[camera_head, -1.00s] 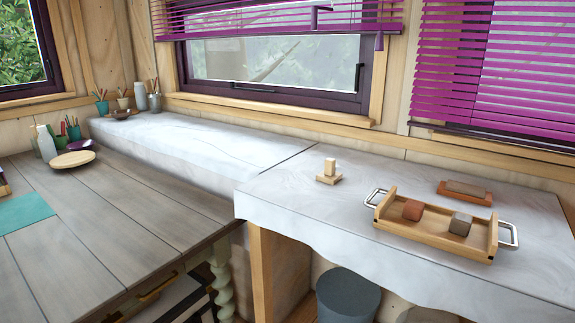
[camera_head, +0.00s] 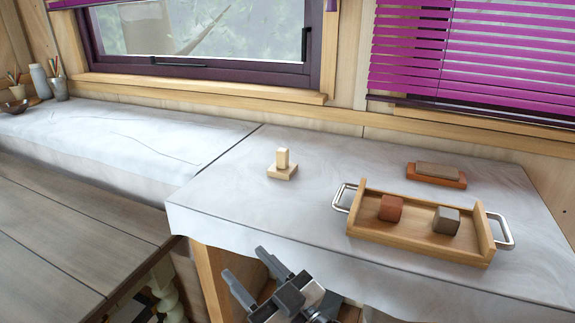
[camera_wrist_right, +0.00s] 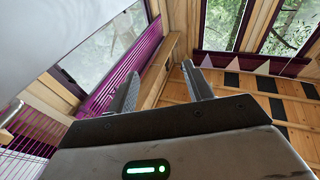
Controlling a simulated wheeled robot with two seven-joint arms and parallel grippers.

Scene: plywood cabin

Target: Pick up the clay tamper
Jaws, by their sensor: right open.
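The clay tamper, a small pale wooden piece with a square base and an upright block handle (camera_head: 283,168), stands upright on the white marble-like counter (camera_head: 240,215), left of the tray. My right gripper (camera_head: 246,264) comes in at the bottom of the head view, in front of the counter's front edge, below and left of the tamper and apart from it. Its two fingers are spread with nothing between them. The right wrist view also shows the open fingers (camera_wrist_right: 160,85), facing the windows and wooden wall; the tamper is not seen there. My left gripper is not in view.
A wooden tray (camera_head: 385,236) with metal handles holds a reddish cube (camera_head: 391,207) and a grey-brown cube (camera_head: 446,220). A brown block on a reddish base (camera_head: 436,174) lies behind it. The counter around the tamper is clear. A plank table (camera_head: 70,230) stands at left.

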